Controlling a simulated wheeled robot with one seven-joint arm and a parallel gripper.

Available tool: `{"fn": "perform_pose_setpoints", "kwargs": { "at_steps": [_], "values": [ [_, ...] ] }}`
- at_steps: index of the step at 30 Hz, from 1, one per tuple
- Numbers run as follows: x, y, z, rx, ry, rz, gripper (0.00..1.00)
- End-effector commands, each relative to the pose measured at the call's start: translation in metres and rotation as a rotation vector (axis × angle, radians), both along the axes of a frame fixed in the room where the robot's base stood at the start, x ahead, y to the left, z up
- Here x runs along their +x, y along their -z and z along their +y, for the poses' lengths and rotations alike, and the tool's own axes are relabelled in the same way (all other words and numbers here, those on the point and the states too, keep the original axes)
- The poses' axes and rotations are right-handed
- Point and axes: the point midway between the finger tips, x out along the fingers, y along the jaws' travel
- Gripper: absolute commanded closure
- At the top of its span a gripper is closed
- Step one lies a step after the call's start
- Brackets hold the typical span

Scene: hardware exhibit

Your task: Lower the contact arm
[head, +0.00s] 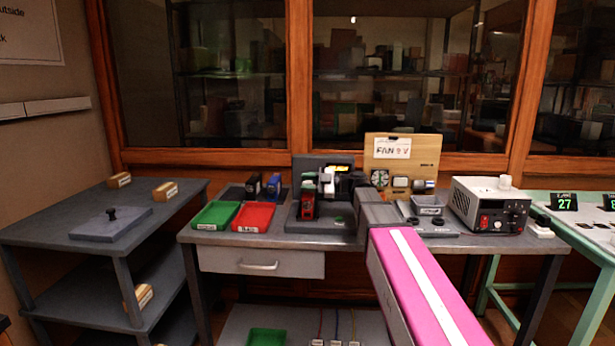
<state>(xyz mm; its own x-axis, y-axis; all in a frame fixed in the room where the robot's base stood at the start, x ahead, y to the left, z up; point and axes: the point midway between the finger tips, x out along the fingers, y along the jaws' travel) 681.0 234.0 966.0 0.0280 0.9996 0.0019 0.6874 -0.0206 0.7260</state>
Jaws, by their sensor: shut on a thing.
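The test device stands on the grey workbench (330,238), with a dark grey base (320,226), an upright back plate (308,163) and a red block (307,203) at its front left. My gripper (343,184) is at the device, right of the red block, with my arm reaching in from the lower right. It is shut on a small part that appears to be the contact arm (328,182), a pale piece at its left. My gripper and arm hide most of this part, and its exact tilt is too small to tell.
Green (215,214) and red (253,217) trays lie left of the device. A wooden fan panel (402,155) stands behind; a grey bin (427,205) and a power supply (489,205) are to the right. A grey shelf cart (105,215) stands left.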

Motion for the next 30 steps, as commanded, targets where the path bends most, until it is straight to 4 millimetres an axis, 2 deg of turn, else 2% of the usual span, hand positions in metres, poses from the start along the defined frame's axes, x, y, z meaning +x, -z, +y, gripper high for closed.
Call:
{"fn": "perform_pose_setpoints", "kwargs": {
  "at_steps": [1,7,22,23,24,30],
  "values": [
    [0.006,0.0058,-0.0007,-0.008,0.013,0.007,1.0],
    [0.0069,0.0134,-0.0006,-0.008,0.014,0.007,1.0],
    [0.0094,0.0152,-0.0006,-0.008,0.014,0.006,1.0],
    [0.0095,0.0151,-0.0005,-0.008,0.014,0.006,0.62],
    [0.0094,0.015,-0.0005,-0.007,0.013,0.005,0.52],
    [0.0065,0.0143,-0.0004,-0.005,0.011,0.003,0.52]
  ]
}}
